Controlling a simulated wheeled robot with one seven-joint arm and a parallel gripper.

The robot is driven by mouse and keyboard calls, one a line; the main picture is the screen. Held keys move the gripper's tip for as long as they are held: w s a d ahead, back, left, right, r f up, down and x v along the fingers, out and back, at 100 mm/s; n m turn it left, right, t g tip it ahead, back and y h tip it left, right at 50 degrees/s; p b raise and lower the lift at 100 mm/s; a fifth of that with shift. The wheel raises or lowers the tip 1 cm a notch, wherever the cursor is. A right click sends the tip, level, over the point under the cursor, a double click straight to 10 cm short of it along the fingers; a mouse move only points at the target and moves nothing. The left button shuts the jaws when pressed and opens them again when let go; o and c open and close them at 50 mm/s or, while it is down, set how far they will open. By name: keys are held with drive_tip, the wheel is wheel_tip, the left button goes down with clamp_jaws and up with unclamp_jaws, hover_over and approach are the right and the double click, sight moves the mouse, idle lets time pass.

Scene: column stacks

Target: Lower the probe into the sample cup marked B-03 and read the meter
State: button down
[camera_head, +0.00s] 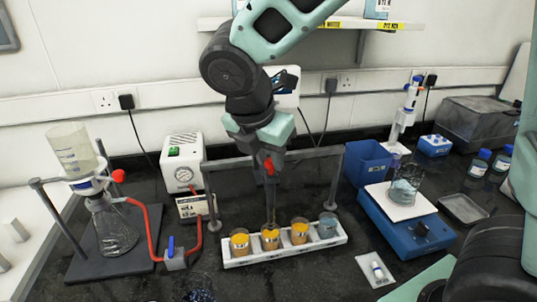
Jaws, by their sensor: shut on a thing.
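My gripper (270,178) points down at the middle of the bench, shut on a slim dark probe (270,207) with a red part near the fingers. The probe's lower end reaches the second sample cup from the left (271,243). Whether its tip is inside the liquid or just over the rim is too small to tell. Several cups stand in a white rack (286,256): three hold orange-yellow contents, the rightmost is blue-grey. Their markings are too small to read, so I cannot tell which is B-03. A small boxed unit (194,208), possibly the meter, stands left; no reading is legible.
A grey metal frame (318,152) spans behind the rack, with posts on both sides. A filter flask (113,232) with red tubing stands left. A blue balance (405,228) with a beaker and a blue bin (367,163) stand right.

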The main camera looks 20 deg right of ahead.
wheel_tip(320, 180, up, 2)
drive_tip(key=shift+r+p, duration=0.15)
drive_tip(key=shift+p, duration=0.5)
drive_tip(key=shift+w, duration=0.1)
drive_tip(key=c, duration=1.2)
unclamp_jaws()
drive_tip(key=shift+o, duration=0.2)
drive_tip(key=b+v, duration=0.1)
drive_tip(key=v, duration=1.6)
drive_tip(key=shift+s+a, duration=0.2)
drive_tip(key=shift+r, duration=0.1)
